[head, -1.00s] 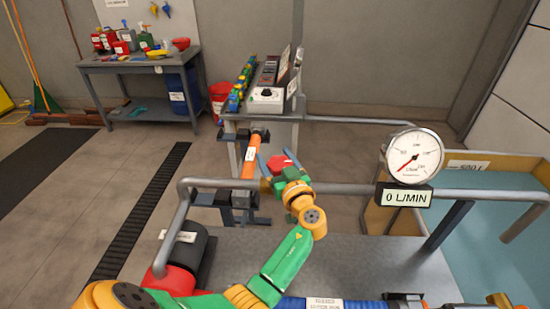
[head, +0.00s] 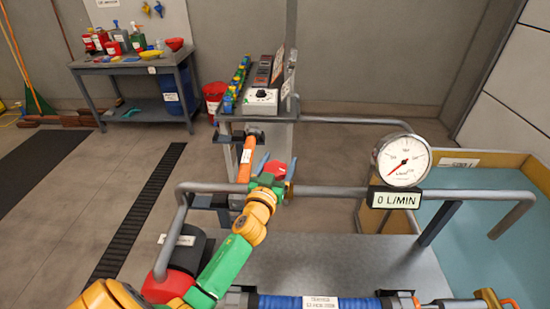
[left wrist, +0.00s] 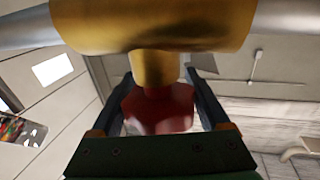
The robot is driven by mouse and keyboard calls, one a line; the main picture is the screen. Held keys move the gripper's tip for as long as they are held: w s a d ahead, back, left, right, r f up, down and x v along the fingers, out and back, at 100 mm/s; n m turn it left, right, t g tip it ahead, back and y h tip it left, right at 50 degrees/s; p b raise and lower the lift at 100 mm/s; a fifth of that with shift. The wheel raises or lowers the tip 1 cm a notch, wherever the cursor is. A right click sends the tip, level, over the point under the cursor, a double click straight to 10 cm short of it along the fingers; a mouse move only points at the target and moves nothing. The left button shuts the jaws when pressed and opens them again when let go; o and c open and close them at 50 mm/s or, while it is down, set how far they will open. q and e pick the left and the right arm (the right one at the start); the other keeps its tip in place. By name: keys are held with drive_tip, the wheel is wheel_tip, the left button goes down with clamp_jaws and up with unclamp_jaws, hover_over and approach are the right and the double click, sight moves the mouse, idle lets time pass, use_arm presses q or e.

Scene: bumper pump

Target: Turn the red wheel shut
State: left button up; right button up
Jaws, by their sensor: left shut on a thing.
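The red wheel (head: 278,172) sits on the brass valve (head: 290,190) in the grey pipe, just beyond my left gripper (head: 277,165) in the head view. The gripper's two dark fingers stand either side of the wheel, shut on it. In the left wrist view the wheel (left wrist: 158,110) shows between the fingers, under the brass valve body (left wrist: 155,25). My wrist hides part of the valve in the head view. My right gripper is not in view.
A round gauge (head: 403,160) and a display (head: 395,198) reading 0 L/MIN are on the pipe at the right. A blue-water tank (head: 470,220) stands beyond. A blue hose (head: 320,303) lies along the front. A control box (head: 260,100) stands behind the valve.

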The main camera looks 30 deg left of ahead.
use_arm(q)
drive_tip(key=m+h, duration=0.1)
drive_tip(key=m+h+p, duration=0.1)
drive_tip(key=h, duration=0.2)
drive_tip(key=shift+d+r+m+t, duration=0.1)
drive_tip(key=shift+d+m+t, duration=0.2)
drive_tip(key=shift+m+t, duration=0.1)
drive_tip(key=m+h, duration=0.1)
drive_tip(key=h, duration=0.1)
drive_tip(key=shift+d+m+h, duration=0.25)
drive_tip(key=shift+m+h, duration=0.15)
drive_tip(key=h, duration=0.1)
drive_tip(key=m+h, duration=0.1)
drive_tip(key=m+h+b, duration=0.1)
drive_tip(key=shift+d+f+g+h, duration=0.3)
drive_tip(key=shift+d+g, duration=0.05)
drive_tip(key=shift+g, duration=0.05)
drive_tip(key=shift+s+d+m+g+h+b, duration=0.1)
drive_tip(key=shift+d+m+g+h+b, duration=0.2)
drive_tip(key=shift+m+h+b, duration=0.4)
drive_tip(key=shift+s+d+m+g+h+b, duration=0.1)
drive_tip(key=shift+m+g+h+b, duration=0.3)
drive_tip(key=shift+h, duration=0.5)
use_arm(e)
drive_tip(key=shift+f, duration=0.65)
